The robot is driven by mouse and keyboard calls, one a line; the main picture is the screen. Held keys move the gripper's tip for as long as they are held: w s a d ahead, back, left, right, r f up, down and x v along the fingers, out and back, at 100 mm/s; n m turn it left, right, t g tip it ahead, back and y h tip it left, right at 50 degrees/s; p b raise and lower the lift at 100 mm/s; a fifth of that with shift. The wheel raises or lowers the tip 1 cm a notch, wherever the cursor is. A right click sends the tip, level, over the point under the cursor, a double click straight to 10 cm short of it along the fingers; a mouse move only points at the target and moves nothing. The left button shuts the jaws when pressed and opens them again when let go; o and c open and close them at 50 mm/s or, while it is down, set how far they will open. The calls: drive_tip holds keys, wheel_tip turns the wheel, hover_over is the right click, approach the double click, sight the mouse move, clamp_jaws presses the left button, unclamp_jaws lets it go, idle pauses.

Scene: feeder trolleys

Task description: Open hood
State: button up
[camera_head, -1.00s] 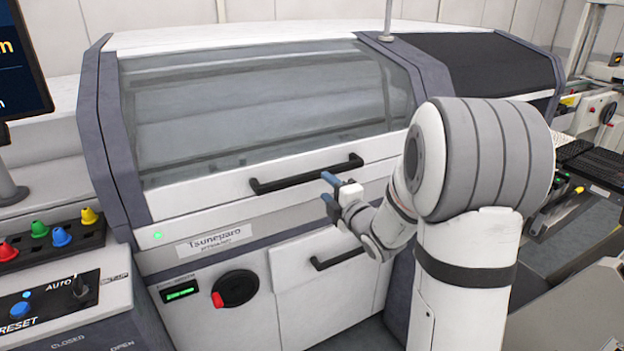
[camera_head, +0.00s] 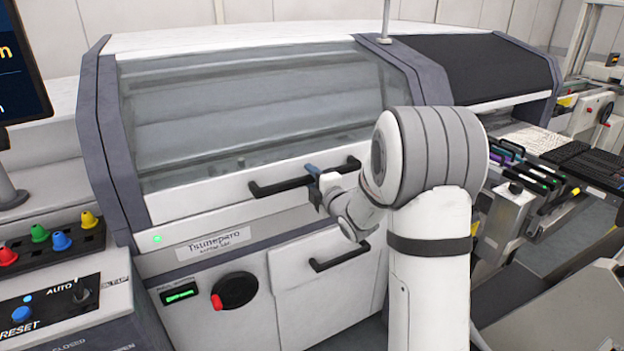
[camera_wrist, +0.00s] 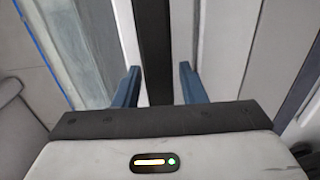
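The machine's hood (camera_head: 215,108) is down, with a large see-through window and a white lower edge. A long black bar handle (camera_head: 280,186) runs across that edge. My gripper (camera_head: 315,182) is at the handle's right half. In the wrist view the handle (camera_wrist: 153,40) runs between the two blue fingers of my gripper (camera_wrist: 159,84). The fingers are open, with a gap on each side of the bar. My arm hides part of the machine's front on the right.
A second black handle (camera_head: 340,257) is on the panel below, near a black round knob (camera_head: 235,290) with a red grip. A control box (camera_head: 60,305) with coloured buttons stands at left. Feeders (camera_head: 530,170) are at right.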

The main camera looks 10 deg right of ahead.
clamp_jaws()
idle(0.3)
